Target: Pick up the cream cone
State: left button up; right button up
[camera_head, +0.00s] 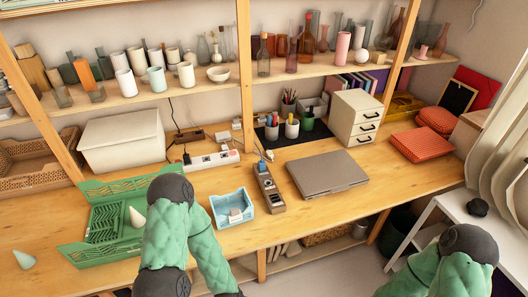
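A small cream cone (137,217) stands in the green crate (92,184) at the left of the wooden table, close to my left arm. A second, pale mint-green cone (24,259) sits on the table left of the crate, near the front left. My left arm, green and padded, rises from the bottom edge, bends near the crate and goes back down out of the picture. It covers part of the crate's right side. My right arm shows at the bottom right. Neither gripper is in the picture.
A blue tray (232,221) holding a small pale block, a long brown tool (267,187) and a grey laptop (327,174) lie right of the crate. A white box (122,138) and power strip (211,160) stand behind. Shelves hold vases and cups. The front right tabletop is clear.

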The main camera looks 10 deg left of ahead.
aim_at(138, 220)
jog(key=u, duration=1.75)
jog(key=i+j+u, duration=0.15)
jog(key=j, duration=0.45)
jog(key=k, duration=0.05)
